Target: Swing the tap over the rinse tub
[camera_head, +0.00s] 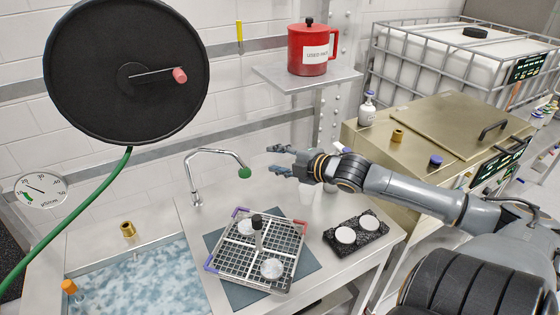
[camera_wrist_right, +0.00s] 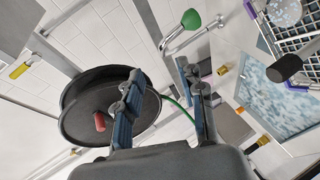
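The chrome tap (camera_head: 214,153) stands on the steel counter, and its arched spout ends in a green tip (camera_head: 244,172) over the counter, left of my right gripper. The rinse tub (camera_head: 135,258), full of bluish foamy water, lies to the lower left of the tap; the spout points away from it. My right gripper (camera_head: 276,160) is open and empty, apart from the green tip and to its right. In the right wrist view the fingers (camera_wrist_right: 163,85) are spread, and the green tip (camera_wrist_right: 190,19) shows beyond them. My left gripper is out of view.
A wire basket (camera_head: 215,262) with round dishes sits on a dark mat in front of the tap. A black block (camera_head: 336,246) with two white discs lies right of it. A red canister (camera_head: 310,48) stands on a shelf above. A black hose reel (camera_head: 80,60) hangs upper left.

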